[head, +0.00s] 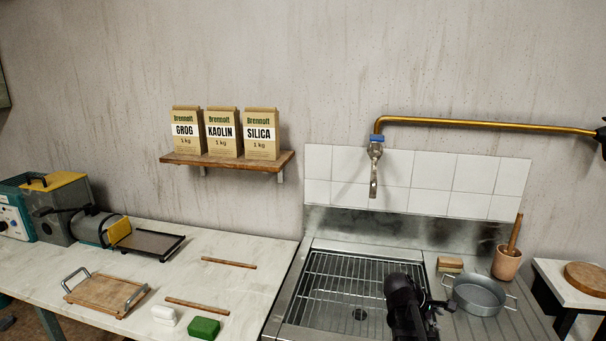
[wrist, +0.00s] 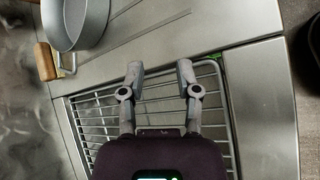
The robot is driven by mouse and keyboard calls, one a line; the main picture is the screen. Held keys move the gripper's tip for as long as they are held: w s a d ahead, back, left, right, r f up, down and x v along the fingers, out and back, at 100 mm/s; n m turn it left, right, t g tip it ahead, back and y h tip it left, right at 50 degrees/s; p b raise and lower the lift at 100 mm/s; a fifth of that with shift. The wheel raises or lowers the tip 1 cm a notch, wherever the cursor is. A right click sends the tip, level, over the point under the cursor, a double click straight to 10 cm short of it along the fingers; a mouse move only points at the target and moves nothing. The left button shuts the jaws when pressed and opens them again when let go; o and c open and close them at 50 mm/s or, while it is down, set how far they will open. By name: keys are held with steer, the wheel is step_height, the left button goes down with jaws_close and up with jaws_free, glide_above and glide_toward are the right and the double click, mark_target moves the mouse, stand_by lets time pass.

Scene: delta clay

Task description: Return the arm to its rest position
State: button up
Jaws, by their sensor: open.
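My gripper (wrist: 160,74) is open and empty in the wrist view, its two fingers apart above the edge of the sink rack. In the head view my dark arm and gripper (head: 436,312) show at the bottom, over the right part of the sink. The fingertips are hard to make out there. Nothing is held between the fingers.
The steel sink (head: 290,332) has a wire rack (head: 345,278). A faucet (head: 374,165) hangs above. The left table (head: 225,235) holds a wooden tray (head: 106,292).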

steer(key=s+a+m+y+p, duration=0.1)
steer(key=a+m, duration=0.1)
steer(key=a, duration=0.1)
steer(key=s+a+m+y+p, duration=0.1)
steer(key=s+a+y, duration=0.1)
steer(key=a, duration=0.1)
steer(key=s+a+m+y+p, duration=0.1)
steer(key=s+a+m, duration=0.1)
steer(key=a, duration=0.2)
steer(key=shift+f+m+y, duration=0.15)
steer(key=shift+m+y, duration=0.15)
steer(key=s+a+r+m+g+y+p, duration=0.1)
steer(key=s+a+m+y, duration=0.3)
steer(key=a, duration=0.6)
steer(key=shift+s+r+m+y+p, duration=0.15)
steer(key=shift+s+m+y+p, duration=0.15)
steer(key=shift+s+m+p, duration=0.35)
steer(key=shift+w+a, duration=0.1)
steer(key=shift+w, duration=0.05)
